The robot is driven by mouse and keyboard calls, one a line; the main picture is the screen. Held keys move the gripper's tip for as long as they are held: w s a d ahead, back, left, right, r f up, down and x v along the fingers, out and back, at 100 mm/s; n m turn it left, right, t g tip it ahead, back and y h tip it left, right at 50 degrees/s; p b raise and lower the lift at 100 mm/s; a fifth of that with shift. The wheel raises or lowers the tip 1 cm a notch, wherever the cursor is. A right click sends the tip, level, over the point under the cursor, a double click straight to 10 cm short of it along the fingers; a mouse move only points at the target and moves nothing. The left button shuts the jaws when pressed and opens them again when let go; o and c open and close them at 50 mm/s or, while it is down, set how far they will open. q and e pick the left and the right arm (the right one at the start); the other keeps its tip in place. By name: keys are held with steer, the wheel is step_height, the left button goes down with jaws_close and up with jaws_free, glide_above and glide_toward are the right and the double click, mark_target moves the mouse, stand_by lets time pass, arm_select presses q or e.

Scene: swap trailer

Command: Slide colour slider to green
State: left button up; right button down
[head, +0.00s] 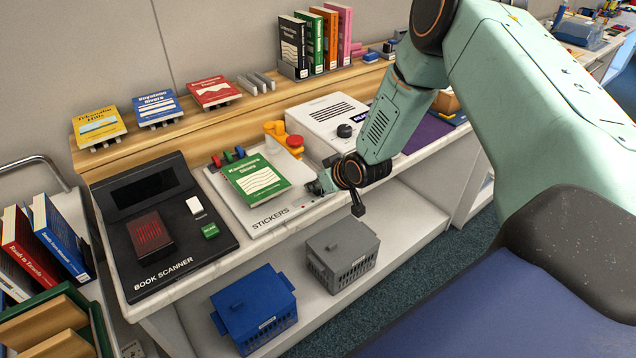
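The stickers station (262,223) is a pale flat panel on the counter with the word STICKERS along its front edge. Small marks sit to the right of that word, near my gripper. A green book (257,177) lies on the panel. Red, green and blue pieces (228,156) stand in a row at the panel's back. I cannot make out the colour slider or its setting; my gripper may hide it. My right gripper (318,187) is at the panel's right front corner, close to the small marks. Its fingers are too small to read. My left gripper is out of view.
A black book scanner (150,255) stands left of the panel. A yellow dispenser with a red knob (294,141) and a white box with a black dial (344,131) stand behind. Blue (254,303) and grey (343,253) baskets are on the lower shelf.

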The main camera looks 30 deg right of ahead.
steer(key=shift+a+r, duration=0.1)
steer(key=shift+a, duration=1.45)
steer(key=c, duration=1.4)
jaws_free()
steer(key=shift+d, duration=0.1)
steer(key=shift+o, duration=1.4)
steer(key=shift+s+r, duration=0.3)
steer(key=shift+s, duration=0.05)
steer(key=v, duration=1.1)
